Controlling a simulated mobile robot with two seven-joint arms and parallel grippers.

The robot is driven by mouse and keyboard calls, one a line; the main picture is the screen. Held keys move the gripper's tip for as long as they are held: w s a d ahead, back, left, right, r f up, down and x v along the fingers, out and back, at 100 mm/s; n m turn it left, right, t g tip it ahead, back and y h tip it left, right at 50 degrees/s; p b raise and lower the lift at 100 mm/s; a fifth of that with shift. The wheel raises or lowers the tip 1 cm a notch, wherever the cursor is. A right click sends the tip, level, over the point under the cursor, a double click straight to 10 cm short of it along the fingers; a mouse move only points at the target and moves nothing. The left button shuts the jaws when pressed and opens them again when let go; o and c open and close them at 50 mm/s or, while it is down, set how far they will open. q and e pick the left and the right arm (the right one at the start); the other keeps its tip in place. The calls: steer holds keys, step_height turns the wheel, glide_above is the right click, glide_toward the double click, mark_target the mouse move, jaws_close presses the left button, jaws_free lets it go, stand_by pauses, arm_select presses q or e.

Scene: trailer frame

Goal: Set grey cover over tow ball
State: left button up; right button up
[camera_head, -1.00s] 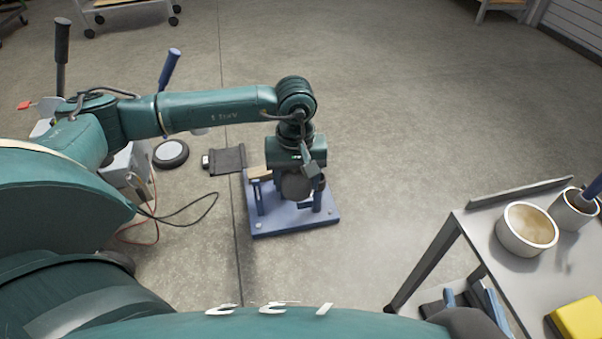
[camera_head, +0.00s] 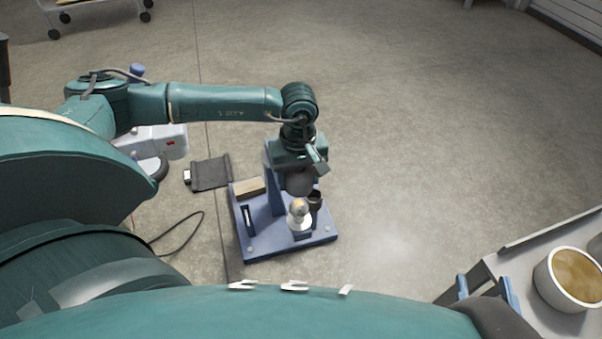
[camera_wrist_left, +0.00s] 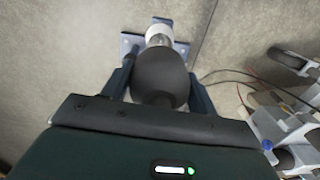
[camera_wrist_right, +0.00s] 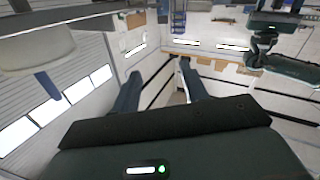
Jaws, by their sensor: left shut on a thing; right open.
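My left gripper (camera_head: 300,172) is shut on the dark grey rounded cover (camera_head: 299,184). The cover sits between its two fingers in the left wrist view (camera_wrist_left: 160,75). The pale metal tow ball (camera_head: 299,208) stands upright on the blue hitch stand (camera_head: 262,232) and is bare. The cover is held on the far side of the ball in the head view, apparently above it; the exact gap is unclear. In the left wrist view the ball's light mount (camera_wrist_left: 158,33) shows just past the cover. My right gripper (camera_wrist_right: 158,88) is open and empty, away from the stand.
A wooden block (camera_head: 249,187) and a dark upright tube (camera_head: 315,200) are on the stand. A dark cloth pouch (camera_head: 211,173) and a black cable (camera_head: 188,235) lie on the floor at left. A cart with a cream pot (camera_head: 568,279) stands at right. The floor right of the stand is clear.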

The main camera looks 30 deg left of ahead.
arm_select(q)
steer(key=shift+f+b, duration=0.45)
steer(key=shift+f, duration=0.45)
steer(key=shift+f+b, duration=0.6)
steer(key=shift+b, duration=0.05)
steer(key=shift+f+b, duration=1.3)
steer(key=shift+f, duration=0.45)
steer(key=shift+f+b, duration=0.85)
steer(key=shift+f, duration=0.35)
steer(key=shift+f+b, duration=0.85)
steer(key=shift+f, duration=0.25)
arm_select(e)
steer(key=shift+s+a+f+t+y, duration=0.1)
steer(key=shift+a+t+y, duration=0.6)
steer(key=shift+a+y, duration=0.4)
steer(key=shift+d, duration=0.1)
arm_select(q)
steer(key=o, duration=1)
